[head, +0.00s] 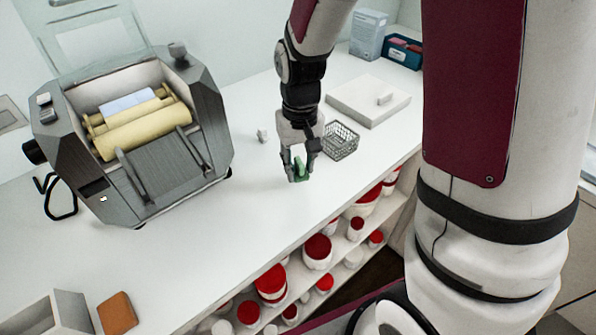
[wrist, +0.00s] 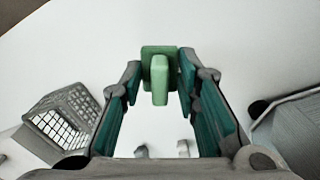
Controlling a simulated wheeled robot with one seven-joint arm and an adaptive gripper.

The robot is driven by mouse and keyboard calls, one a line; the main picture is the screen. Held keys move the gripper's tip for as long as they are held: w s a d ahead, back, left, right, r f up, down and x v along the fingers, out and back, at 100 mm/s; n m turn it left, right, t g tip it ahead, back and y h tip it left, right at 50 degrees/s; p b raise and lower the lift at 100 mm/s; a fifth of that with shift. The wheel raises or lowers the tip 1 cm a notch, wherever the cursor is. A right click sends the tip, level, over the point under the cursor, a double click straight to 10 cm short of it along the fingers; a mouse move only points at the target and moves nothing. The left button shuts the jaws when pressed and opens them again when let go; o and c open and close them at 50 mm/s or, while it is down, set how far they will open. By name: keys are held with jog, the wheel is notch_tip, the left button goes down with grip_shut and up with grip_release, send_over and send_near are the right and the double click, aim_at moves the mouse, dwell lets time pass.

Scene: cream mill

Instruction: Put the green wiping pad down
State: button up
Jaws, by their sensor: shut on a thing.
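The green wiping pad (wrist: 160,65) has a flat plate and a raised grip. It sits between the fingertips of my gripper (wrist: 160,80), which is shut on it. In the head view the pad (head: 300,168) shows as a small green piece between the fingers of my gripper (head: 300,172). The gripper points down at the white counter (head: 255,215), close to its surface. I cannot tell whether the pad touches the counter.
A grey mill (head: 150,140) with rollers stands further left. A white slab (head: 368,101) lies at the back. The counter in front is clear up to its edge.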

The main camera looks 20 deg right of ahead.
aim_at(300, 176)
jog(key=shift+f, duration=1.7)
jog(key=shift+f, duration=0.15)
jog(key=o, duration=1.1)
notch_tip(300, 176, up, 12)
jog(key=shift+r, duration=0.1)
jog(key=s+r+t, duration=0.2)
jog(key=s+r, duration=0.3)
jog(key=s, duration=0.4)
jog(key=s+r+t, duration=0.2)
jog(key=s+r, duration=0.4)
jog(key=s, duration=0.3)
jog(key=shift+d+r+n+t, duration=0.2)
jog(key=shift+n+t, duration=0.1)
jog(key=shift+n, duration=0.1)
